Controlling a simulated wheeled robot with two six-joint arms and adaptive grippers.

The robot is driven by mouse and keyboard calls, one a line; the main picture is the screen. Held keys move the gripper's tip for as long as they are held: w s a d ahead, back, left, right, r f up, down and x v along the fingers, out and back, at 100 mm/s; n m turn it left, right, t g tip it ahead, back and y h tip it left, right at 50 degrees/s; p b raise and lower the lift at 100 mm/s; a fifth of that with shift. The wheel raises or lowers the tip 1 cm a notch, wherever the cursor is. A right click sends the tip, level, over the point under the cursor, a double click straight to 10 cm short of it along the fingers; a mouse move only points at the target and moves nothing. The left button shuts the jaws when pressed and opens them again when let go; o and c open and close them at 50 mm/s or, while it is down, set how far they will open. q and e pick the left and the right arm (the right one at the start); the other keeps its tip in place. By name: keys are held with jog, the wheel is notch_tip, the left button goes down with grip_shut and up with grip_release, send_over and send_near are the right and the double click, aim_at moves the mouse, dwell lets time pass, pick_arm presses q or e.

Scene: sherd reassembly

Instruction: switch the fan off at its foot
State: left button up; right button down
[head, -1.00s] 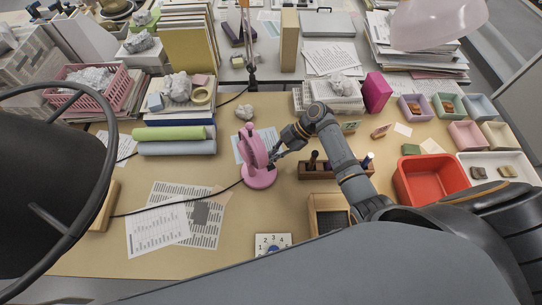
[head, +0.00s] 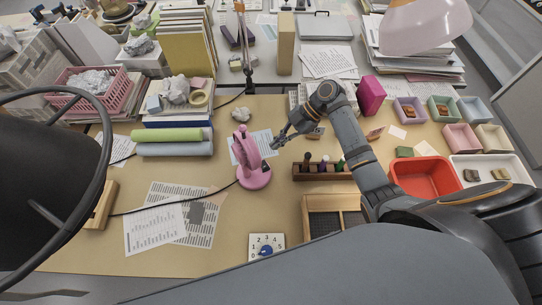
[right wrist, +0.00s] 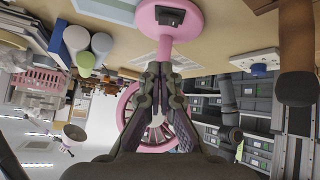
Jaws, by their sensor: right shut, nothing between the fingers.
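The pink fan (head: 246,150) stands upright on the tan desk, and its round foot (head: 254,181) rests on the desk top. My right gripper (head: 278,144) is shut and empty, just right of the fan's head and beyond the foot, apart from it in the head view. I cannot tell the switch's position. The fan's ring (right wrist: 125,108) is partly hidden behind the fingers. My left gripper is out of view.
A wooden rack (head: 312,172) with small bottles stands right of the fan. A white dial box (head: 266,247) lies at the front, and printed sheets (head: 154,228) lie front left. A black cable (head: 165,206) runs left from the foot. Bare desk lies between fan and dial box.

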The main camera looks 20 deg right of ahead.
jog(key=v, duration=0.4)
jog(key=shift+w+a+r, duration=0.1)
jog(key=shift+w+a, duration=0.1)
jog(key=shift+w, duration=0.2)
jog(key=shift+w+a, duration=0.1)
